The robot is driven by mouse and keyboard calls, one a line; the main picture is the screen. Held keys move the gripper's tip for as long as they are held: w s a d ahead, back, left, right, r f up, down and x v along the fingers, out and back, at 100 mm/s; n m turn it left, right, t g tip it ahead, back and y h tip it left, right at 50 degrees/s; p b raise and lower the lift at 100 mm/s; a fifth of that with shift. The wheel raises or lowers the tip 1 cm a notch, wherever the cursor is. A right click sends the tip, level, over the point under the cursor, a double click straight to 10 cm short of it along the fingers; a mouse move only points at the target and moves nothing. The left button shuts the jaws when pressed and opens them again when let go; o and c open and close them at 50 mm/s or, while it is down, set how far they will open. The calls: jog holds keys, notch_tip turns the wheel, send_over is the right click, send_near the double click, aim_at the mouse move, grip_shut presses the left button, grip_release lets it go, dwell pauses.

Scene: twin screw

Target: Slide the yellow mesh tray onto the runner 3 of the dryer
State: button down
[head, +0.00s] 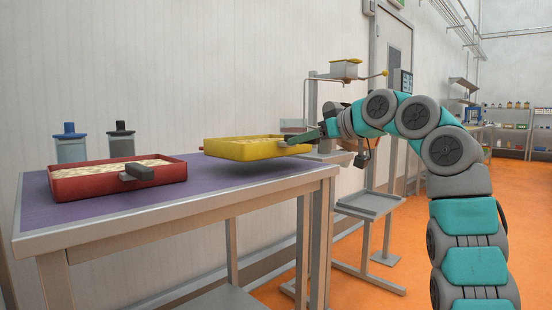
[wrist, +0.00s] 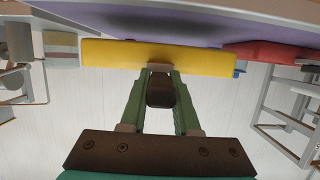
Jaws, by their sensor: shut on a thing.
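The yellow mesh tray (head: 243,152) is in the head view, roughly level, with pale contents inside. It hangs a little above the far right end of the purple-topped table, with a shadow below it. My gripper (head: 312,138) is at the tray's right end, shut on its handle. In the wrist view the tray (wrist: 190,58) is a yellow wall across the top, and my green fingers (wrist: 160,75) close around the dark handle (wrist: 160,92). I cannot make out the dryer or its runner 3 in either view.
A red tray (head: 70,188) with pale contents and a grey handle sits on the table (head: 150,214) at left. Blue and dark containers (head: 70,145) stand behind it. A grey stand with a scale-like top (head: 345,72) is behind my gripper. Orange floor is open at right.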

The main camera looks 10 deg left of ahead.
jog(key=s+d+b, duration=0.5)
jog(key=s+d, duration=0.3)
jog(key=d, duration=0.2)
dwell(0.5)
jog(key=shift+d+r, duration=0.1)
